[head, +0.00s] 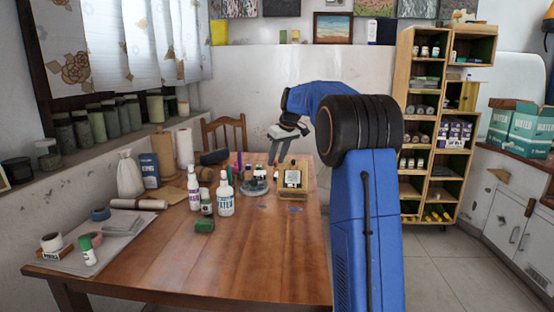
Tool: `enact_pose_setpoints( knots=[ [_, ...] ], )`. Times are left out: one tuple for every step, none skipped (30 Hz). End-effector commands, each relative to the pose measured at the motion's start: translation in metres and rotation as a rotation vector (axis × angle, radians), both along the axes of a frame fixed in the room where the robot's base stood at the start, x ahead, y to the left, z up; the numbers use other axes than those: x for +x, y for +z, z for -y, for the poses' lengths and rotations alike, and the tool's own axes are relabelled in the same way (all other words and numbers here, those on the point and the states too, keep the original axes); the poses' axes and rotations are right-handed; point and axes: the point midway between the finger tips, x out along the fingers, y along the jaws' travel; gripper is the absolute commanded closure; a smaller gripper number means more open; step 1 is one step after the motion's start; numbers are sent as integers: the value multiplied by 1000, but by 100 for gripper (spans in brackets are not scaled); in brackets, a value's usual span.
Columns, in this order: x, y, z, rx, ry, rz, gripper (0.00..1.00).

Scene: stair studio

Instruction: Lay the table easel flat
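A small light-wood stand (293,195) sits at the far right part of the wooden table; it looks like the table easel. A dark-framed panel or bottle shape shows upright on it, too small to make out. My gripper (278,161) hangs over the far end of the table, pointing down, just left of and above the stand. Its two grey fingers look parted, with nothing visible between them. The gripper appears apart from the stand, though depth is hard to judge.
A paper sheet (70,262) with tapes lies at the left. The table's front (220,270) is clear. A chair (225,130) stands behind.

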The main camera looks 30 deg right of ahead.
Motion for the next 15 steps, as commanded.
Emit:
enact_pose_setpoints(
  knots=[
    [0, 0, 0, 0, 0, 0, 66],
    [0, 0, 0, 0, 0, 0, 66],
    [0, 0, 0, 0, 0, 0, 66],
    [0, 0, 0, 0, 0, 0, 66],
    [0, 0, 0, 0, 0, 0, 66],
    [0, 0, 0, 0, 0, 0, 68],
    [0, 0, 0, 0, 0, 0, 75],
    [0, 0, 0, 0, 0, 0, 82],
    [0, 0, 0, 0, 0, 0, 92],
    [0, 0, 0, 0, 0, 0, 99],
    [0, 0, 0, 0, 0, 0, 100],
    [0, 0, 0, 0, 0, 0, 100],
    [0, 0, 0, 0, 0, 0, 100],
    [0, 0, 0, 0, 0, 0, 100],
    [0, 0, 0, 0, 0, 0, 100]
  ],
)
